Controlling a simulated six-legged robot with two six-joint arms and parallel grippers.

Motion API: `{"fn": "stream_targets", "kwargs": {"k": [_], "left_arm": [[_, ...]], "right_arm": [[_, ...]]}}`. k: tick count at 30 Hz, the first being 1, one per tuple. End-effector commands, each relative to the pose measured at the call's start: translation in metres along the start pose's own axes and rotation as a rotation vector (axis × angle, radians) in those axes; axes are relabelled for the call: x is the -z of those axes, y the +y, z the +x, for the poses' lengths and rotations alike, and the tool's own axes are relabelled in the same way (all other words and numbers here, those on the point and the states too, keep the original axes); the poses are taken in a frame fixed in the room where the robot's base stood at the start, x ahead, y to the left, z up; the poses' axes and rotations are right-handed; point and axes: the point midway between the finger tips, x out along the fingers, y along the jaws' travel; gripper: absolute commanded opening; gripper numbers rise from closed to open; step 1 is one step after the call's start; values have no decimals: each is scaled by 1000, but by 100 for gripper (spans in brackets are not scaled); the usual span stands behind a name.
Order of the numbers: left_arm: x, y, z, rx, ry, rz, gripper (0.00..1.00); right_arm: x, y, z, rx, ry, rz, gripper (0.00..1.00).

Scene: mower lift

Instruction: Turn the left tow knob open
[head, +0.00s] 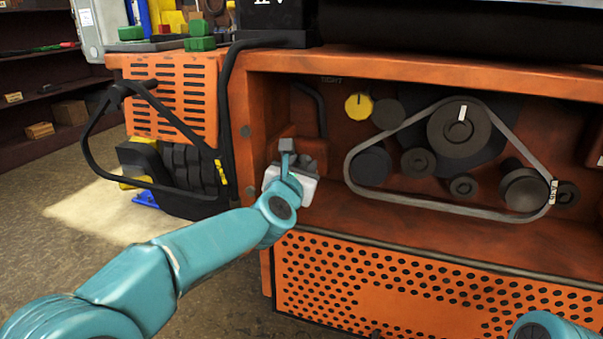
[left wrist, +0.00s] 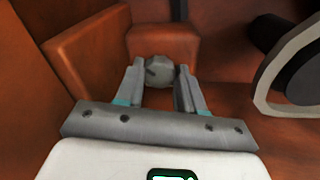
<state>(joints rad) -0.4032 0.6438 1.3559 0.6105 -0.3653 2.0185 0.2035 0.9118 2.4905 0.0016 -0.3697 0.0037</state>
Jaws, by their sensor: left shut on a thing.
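The left tow knob (left wrist: 160,70) is a small grey rounded knob in front of an orange block in the left wrist view. My left gripper (left wrist: 160,85) has its two fingers on either side of the knob, shut on it. In the head view my left gripper (head: 287,150) reaches into the left end of the orange machine's open bay. There the gripper and wrist largely hide the knob. My right gripper is out of view; only a piece of my right arm shows at the bottom right corner.
A yellow round knob (head: 358,106) sits above. A black bar frame (head: 88,150) sticks out at left. A perforated orange panel (head: 400,290) lies below.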

Motion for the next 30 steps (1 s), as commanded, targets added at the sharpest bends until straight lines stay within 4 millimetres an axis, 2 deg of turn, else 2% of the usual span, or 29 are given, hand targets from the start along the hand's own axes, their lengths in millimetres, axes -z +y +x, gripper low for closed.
{"fn": "stream_targets", "kwargs": {"k": [3, 4, 6, 20, 25, 30], "left_arm": [[0, 0, 0, -1, 1, 2, 7], [0, 0, 0, -1, 1, 2, 41], [0, 0, 0, -1, 1, 3, 63], [0, 0, 0, -1, 0, 11, 63], [-5, 1, 0, -9, -4, 118, 63], [-8, 1, 0, -20, -18, 315, 63]], "right_arm": [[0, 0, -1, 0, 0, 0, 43], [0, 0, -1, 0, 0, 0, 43], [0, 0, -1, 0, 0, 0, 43], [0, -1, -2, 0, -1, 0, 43], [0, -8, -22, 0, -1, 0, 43], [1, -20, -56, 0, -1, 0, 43]]}}
